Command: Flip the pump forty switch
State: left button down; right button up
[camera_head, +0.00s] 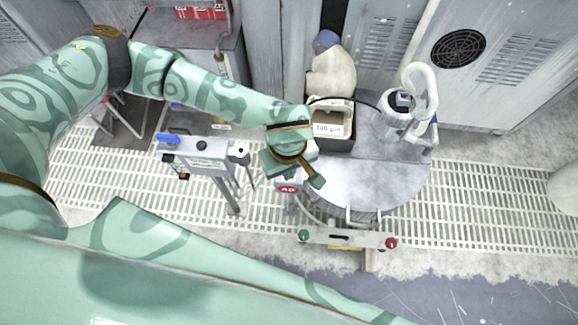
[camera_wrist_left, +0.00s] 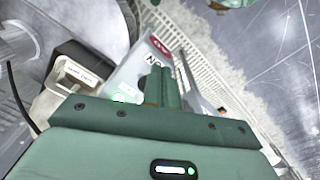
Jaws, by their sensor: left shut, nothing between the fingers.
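A small pale box with a red label reading like 40 (camera_head: 288,188) stands beside the round platen in the head view, mostly hidden under my left gripper. In the left wrist view a grey box (camera_wrist_left: 128,72) shows a red label and dark lettering, partly cut off by the fingers. My left gripper (camera_head: 318,183) is shut and empty, its fingertips over or beside this box. Its shut fingers also show in the wrist view (camera_wrist_left: 181,75), in front of the box face. I cannot make out the switch lever or whether the fingers touch it. My right gripper is not in view.
The round grey platen (camera_head: 370,185) is to the right, with a tub marked 100 µm (camera_head: 333,128) on it. A control stand with a blue handle (camera_head: 200,152) is left. A panel with green and red knobs (camera_head: 347,238) is in front. Grating (camera_head: 490,205) covers the floor.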

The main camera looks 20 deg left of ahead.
pick_arm(q)
jog(key=shift+a+f+b, duration=0.1)
jog(key=shift+f+b, duration=0.2)
jog(key=shift+f, duration=0.65)
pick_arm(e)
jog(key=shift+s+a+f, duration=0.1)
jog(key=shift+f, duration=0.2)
pick_arm(q)
jog(key=shift+r, duration=0.15)
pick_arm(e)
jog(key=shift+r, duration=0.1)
